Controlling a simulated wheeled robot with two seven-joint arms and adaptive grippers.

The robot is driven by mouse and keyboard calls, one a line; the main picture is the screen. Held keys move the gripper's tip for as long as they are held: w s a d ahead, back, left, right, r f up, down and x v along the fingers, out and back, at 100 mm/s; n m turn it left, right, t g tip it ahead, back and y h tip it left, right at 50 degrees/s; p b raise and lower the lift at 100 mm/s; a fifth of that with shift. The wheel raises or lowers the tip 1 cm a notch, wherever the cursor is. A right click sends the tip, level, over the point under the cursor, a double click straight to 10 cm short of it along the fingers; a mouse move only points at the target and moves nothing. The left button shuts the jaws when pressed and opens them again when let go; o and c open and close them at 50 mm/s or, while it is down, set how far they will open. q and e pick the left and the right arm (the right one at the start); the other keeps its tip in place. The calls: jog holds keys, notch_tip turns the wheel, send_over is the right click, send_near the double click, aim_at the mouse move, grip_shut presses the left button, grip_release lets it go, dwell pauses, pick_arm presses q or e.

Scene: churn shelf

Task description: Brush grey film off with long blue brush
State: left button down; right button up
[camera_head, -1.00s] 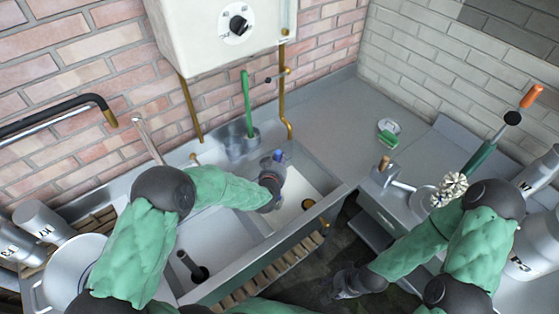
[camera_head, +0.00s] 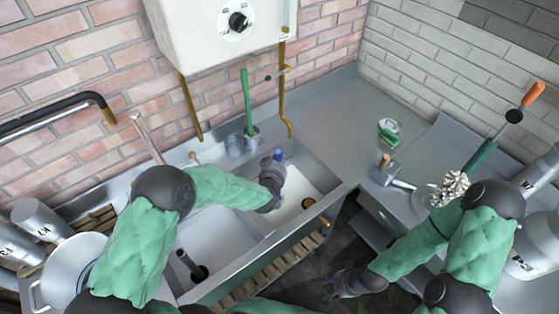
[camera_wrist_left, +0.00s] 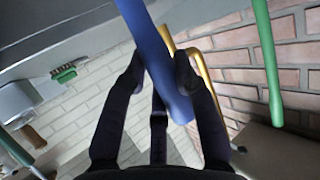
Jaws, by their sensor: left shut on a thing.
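My left gripper (camera_head: 272,181) is over the right basin of the sink, shut on a blue handle (camera_head: 280,155), taken to be the long blue brush. In the left wrist view, the blue handle (camera_wrist_left: 147,32) runs between the two dark fingers (camera_wrist_left: 162,72), its rounded end below them. The brush's bristles are hidden in both views. I cannot make out grey film; the right basin (camera_head: 322,182) looks pale, partly hidden by the gripper and arm. My right gripper (camera_head: 350,283) hangs low in front of the counter corner, apart from the brush; its fingers are unclear.
A green-handled tool (camera_head: 246,100) stands in a cup behind the sink, near a brass pipe (camera_head: 285,95). A green scrubber (camera_head: 388,138) lies on the back counter. A white pot (camera_head: 75,270) stands at left.

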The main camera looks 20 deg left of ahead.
jog(key=shift+f, duration=0.3)
